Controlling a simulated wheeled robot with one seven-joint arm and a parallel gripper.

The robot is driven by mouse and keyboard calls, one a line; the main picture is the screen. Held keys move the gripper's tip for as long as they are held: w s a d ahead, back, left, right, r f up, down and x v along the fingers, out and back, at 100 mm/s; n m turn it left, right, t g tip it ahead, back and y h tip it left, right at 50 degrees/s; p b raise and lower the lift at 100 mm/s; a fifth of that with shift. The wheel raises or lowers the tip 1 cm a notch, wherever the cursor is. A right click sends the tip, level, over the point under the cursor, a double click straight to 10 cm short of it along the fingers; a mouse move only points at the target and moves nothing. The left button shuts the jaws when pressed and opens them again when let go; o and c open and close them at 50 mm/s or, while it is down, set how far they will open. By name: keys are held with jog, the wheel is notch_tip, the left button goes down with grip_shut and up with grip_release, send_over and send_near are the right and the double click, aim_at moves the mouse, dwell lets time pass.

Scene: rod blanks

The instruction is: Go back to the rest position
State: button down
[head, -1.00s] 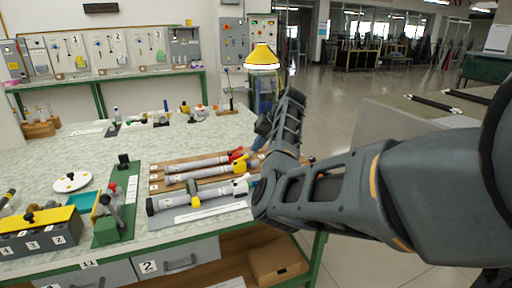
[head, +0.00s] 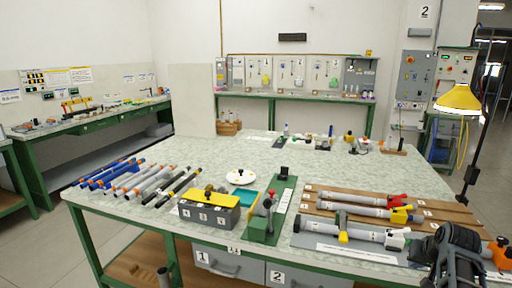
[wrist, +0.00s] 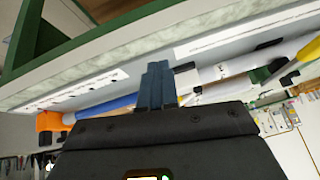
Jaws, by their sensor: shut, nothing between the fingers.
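My gripper (wrist: 157,84) shows in the wrist view with its blue-grey fingers together and nothing between them. Part of my dark arm (head: 452,258) shows at the lower right of the head view, in front of the table's right end; I cannot make out the fingertips there. The rod blanks (head: 140,180), blue, grey and black, lie in a row on the left of the worktable (head: 215,155). Assembled grey rods (head: 350,199) with red and yellow ends lie on wooden boards at the right. A blue rod (wrist: 105,103) with an orange end shows behind the gripper in the wrist view.
A grey numbered box with a yellow top (head: 209,208) and a green fixture (head: 270,215) stand at the table's front. A yellow lamp (head: 460,98) stands at the right. Floor (head: 50,225) is clear at the left.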

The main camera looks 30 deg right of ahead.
jog(key=s+a+f+n+t, duration=0.1)
jog(key=s+a+n+t, duration=0.15)
jog(key=a, duration=0.65)
jog(key=s+a+f+n+t+h, duration=0.1)
jog(key=s+a+n, duration=0.25)
jog(key=a, duration=0.45)
jog(key=s+a+f+n+t, duration=0.1)
jog(key=s+a+f+n, duration=0.15)
jog(key=a, duration=0.65)
jog(key=s+a+r+n+t+y, duration=0.1)
jog(key=s+a+r+t+y, duration=0.1)
jog(key=s+a+r, duration=0.5)
jog(key=s+a+r+n+t+y, duration=0.2)
jog(key=s+a+r, duration=0.6)
jog(key=a+r, duration=0.4)
jog(key=shift+a+t+y, duration=0.7)
jog(key=shift+a+t, duration=0.15)
jog(key=shift+a, duration=0.25)
